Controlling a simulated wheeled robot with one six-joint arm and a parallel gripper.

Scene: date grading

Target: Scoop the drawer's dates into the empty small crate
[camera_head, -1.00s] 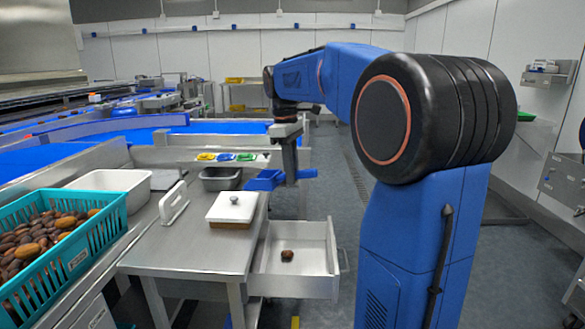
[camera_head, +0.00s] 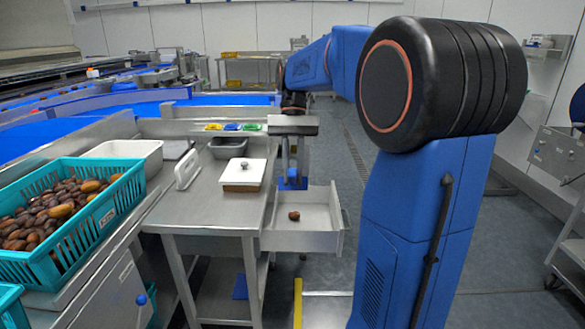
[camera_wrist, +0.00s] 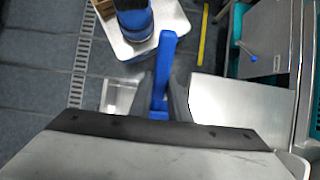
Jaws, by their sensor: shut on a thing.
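My gripper (camera_head: 292,170) is shut on a blue scoop (camera_head: 293,183) and hangs over the back of the open drawer. The wrist view shows the fingers (camera_wrist: 162,97) on either side of the scoop's upright blue handle (camera_wrist: 166,60); the scoop's lower end is hidden there. The pale drawer (camera_head: 325,241) is pulled out at the table's right side. A small brown clump of dates (camera_head: 294,215) lies on its floor, in front of and below the scoop. A small grey tub (camera_head: 229,152) stands at the table's back; I cannot tell whether it is the small crate.
A white lidded box (camera_head: 244,173) stands on the steel table (camera_head: 200,212), left of the drawer. A white handled tool (camera_head: 188,170) and a white tub (camera_head: 125,149) are further left. A large teal crate (camera_head: 85,240) full of dates is at left.

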